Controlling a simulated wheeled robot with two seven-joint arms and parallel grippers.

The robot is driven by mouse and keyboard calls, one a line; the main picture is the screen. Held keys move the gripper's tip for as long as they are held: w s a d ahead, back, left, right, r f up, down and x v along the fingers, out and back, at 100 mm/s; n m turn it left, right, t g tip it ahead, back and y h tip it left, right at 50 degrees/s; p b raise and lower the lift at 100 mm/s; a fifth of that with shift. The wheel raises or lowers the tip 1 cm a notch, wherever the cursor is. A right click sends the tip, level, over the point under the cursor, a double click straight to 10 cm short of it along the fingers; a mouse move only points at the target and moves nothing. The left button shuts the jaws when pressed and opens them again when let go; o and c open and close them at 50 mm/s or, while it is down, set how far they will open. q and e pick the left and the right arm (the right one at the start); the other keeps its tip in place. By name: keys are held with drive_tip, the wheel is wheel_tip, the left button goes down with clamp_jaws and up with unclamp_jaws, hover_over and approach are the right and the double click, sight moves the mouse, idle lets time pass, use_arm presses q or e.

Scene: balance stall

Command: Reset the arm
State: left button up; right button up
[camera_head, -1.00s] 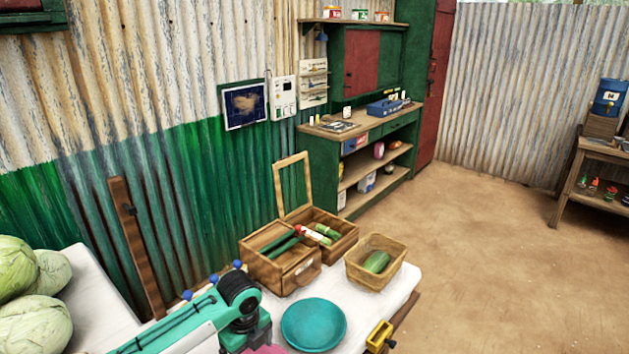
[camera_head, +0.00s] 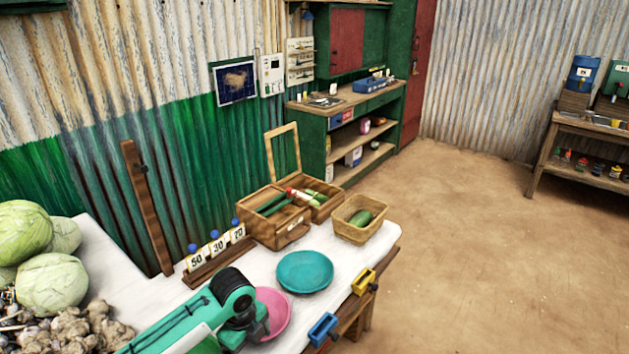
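My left arm comes in from the lower left. Its end, with the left gripper (camera_head: 250,326), hangs over the left side of a pink bowl (camera_head: 274,310). The fingers are hidden or too small to make out, so I cannot tell if they are open or hold anything. My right gripper is out of view. A teal bowl (camera_head: 305,271) sits behind the pink one and looks empty. Three number cards, 50 (camera_head: 195,262), 30 (camera_head: 218,246) and 70 (camera_head: 237,233), with blue knobs stand in a wooden rack (camera_head: 217,264).
An open wooden box (camera_head: 278,232) holds green vegetables and a red-and-white item. A basket (camera_head: 358,228) holds a green vegetable. Yellow (camera_head: 363,281) and blue (camera_head: 322,328) holders sit at the white table's (camera_head: 335,258) front edge. Cabbages (camera_head: 52,284) and ginger-like roots (camera_head: 72,334) lie left.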

use_arm(q)
drive_tip(key=s+d+f+n+t+h, duration=0.1)
drive_tip(key=s+d+f+n, duration=0.1)
drive_tip(key=s+n, duration=0.3)
drive_tip(key=s+d+f+n+t+h, duration=0.1)
drive_tip(key=s+d+n, duration=0.15)
drive_tip(key=s, duration=0.45)
drive_tip(key=s+a+n+t+y, duration=0.1)
drive_tip(key=s+a+n+y, duration=0.1)
drive_tip(key=s+a+n, duration=1.25)
wheel_tip(320, 180, down, 29)
drive_tip(key=d, duration=0.2)
drive_tip(key=s+a+f+g, duration=0.1)
drive_tip(key=s+a+f, duration=0.1)
drive_tip(key=s+f, duration=0.8)
drive_tip(key=s+a+f+g, duration=0.1)
drive_tip(key=s+f, duration=0.9)
drive_tip(key=f, duration=0.1)
drive_tip(key=shift+s+a+y, duration=0.3)
drive_tip(key=shift+a, duration=0.05)
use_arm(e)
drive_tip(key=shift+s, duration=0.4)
